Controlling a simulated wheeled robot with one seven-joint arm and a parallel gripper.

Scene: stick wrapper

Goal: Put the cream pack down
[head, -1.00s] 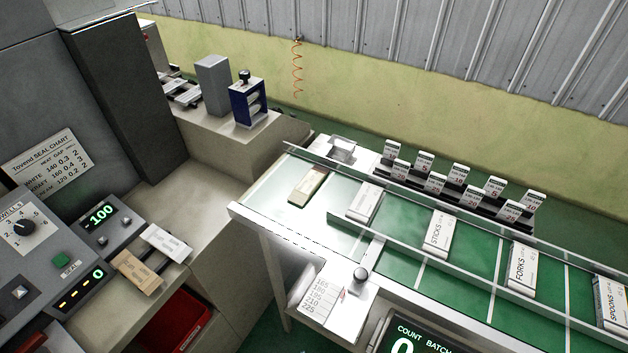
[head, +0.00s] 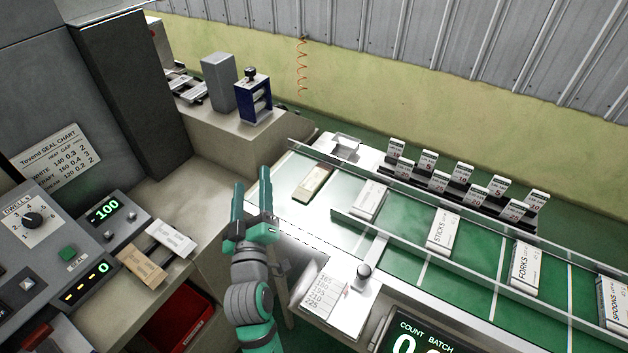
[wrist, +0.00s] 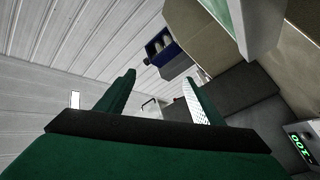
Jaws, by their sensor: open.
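A cream pack (head: 313,184) lies flat at the left end of the conveyor in the head view. My gripper (head: 252,195) is open and empty, fingers pointing up, left of the conveyor's near edge and apart from the cream pack. In the wrist view my gripper (wrist: 158,80) shows two separated green fingers with nothing between them. I cannot make out the cream pack in the wrist view.
A white pack (head: 170,238) and a brown pack (head: 141,266) lie on the sealer's ledge. Packs marked sticks (head: 443,231) and forks (head: 525,264) lie on the conveyor (head: 484,262) behind a low rail. A bare counter (head: 196,190) is at left.

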